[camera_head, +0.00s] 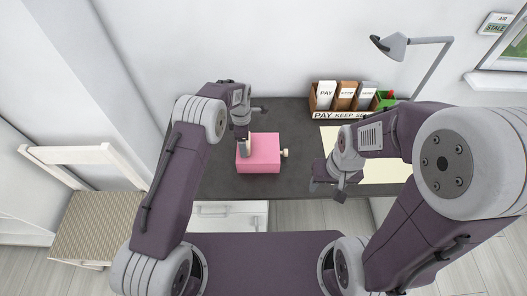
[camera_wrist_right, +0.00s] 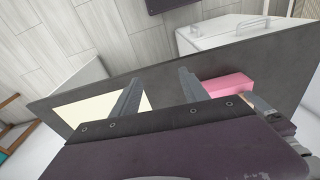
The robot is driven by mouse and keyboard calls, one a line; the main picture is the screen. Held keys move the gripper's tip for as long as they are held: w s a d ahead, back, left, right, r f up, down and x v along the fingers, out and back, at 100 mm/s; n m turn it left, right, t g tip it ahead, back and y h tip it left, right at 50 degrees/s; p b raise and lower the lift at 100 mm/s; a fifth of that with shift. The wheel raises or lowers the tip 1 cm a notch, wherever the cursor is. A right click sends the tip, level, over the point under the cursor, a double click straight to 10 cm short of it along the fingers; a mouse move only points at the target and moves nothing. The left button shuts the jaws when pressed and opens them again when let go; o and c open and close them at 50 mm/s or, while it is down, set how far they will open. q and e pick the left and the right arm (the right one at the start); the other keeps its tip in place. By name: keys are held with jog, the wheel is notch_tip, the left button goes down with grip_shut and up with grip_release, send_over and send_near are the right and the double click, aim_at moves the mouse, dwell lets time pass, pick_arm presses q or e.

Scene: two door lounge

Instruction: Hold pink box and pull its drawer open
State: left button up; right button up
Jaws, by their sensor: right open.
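The pink box (camera_head: 263,153) stands on the dark desk, with a pale round knob (camera_head: 285,154) on its right side. Its drawer looks closed. The box also shows in the right wrist view (camera_wrist_right: 228,84), right of my fingers. My left gripper (camera_head: 243,148) is at the box's left side, over its edge; its fingertips are partly hidden, so I cannot tell if they grip it. My right gripper (camera_head: 328,187) is open and empty, to the right of the knob and nearer the desk's front edge. Its two spread fingers show in the right wrist view (camera_wrist_right: 158,90).
The dark desk (camera_head: 225,187) has a pale yellow sheet (camera_head: 385,172) on its right part, partly behind my right arm. A labelled sorter (camera_head: 343,98) and a lamp (camera_head: 395,46) stand at the back. A chair (camera_head: 95,215) is at the left. Clear desk lies right of the knob.

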jog(key=w+a+r+m+t+y, duration=0.1)
jog(key=w+a+r+m+y, duration=0.2)
jog(key=w+m, duration=0.6)
jog(key=m+t+y, duration=0.1)
jog(key=m, duration=0.6)
send_over(287, 152)
jog(key=s+d, duration=0.2)
jog(key=d, duration=0.1)
notch_tip(287, 152, down, 7)
jog(key=shift+m, duration=0.5)
jog(key=d+x, duration=0.1)
jog(key=x, duration=0.4)
jog(key=s+f+x, duration=0.1)
jog(key=x, duration=0.4)
jog(key=s+d+x, duration=0.1)
jog(key=x, duration=0.4)
jog(key=shift+d+f, duration=0.25)
jog(key=shift+f, duration=0.3)
jog(key=shift+c, duration=0.3)
grip_shut()
